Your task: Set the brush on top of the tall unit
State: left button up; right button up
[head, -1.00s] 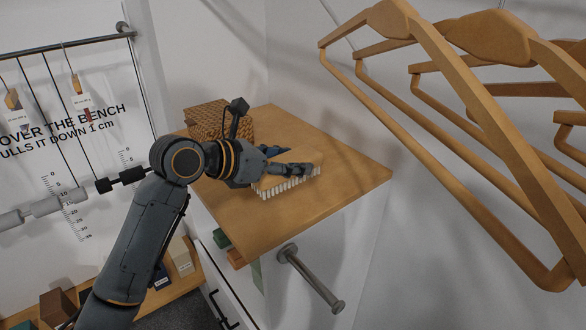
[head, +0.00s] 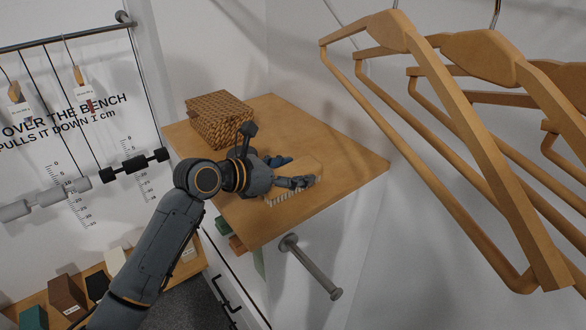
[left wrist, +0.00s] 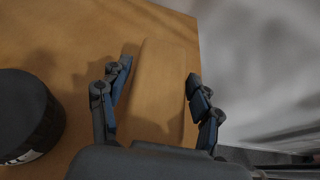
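The brush (head: 308,170) has a pale wooden back and white bristles. It lies bristles down on the wooden top (head: 335,160) of the tall white unit, near the middle of its front part. My left gripper (head: 285,171) is low over the brush, one finger on each side. In the left wrist view, the fingers (left wrist: 158,78) stand apart around the brush back (left wrist: 163,70), with a small gap at the left finger. They look open. The gripper hides part of the brush in the head view. My right gripper is not in view.
A woven box (head: 220,118) stands at the back left of the unit top. Wooden hangers (head: 430,130) hang at the right. A low bench with small blocks (head: 66,293) is at lower left.

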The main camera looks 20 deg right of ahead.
pick_arm(q)
jog(key=shift+o, duration=0.4)
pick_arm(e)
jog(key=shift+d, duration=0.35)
pick_arm(q)
jog(key=shift+r, duration=0.2)
jog(key=b+v, duration=0.3)
jog(key=v, duration=0.7)
jog(key=shift+s+a, duration=0.1)
jog(key=shift+a, duration=0.3)
jog(key=shift+s+a+r+b, duration=0.2)
jog(key=shift+a+r+b, duration=0.1)
jog(key=shift+a, duration=0.15)
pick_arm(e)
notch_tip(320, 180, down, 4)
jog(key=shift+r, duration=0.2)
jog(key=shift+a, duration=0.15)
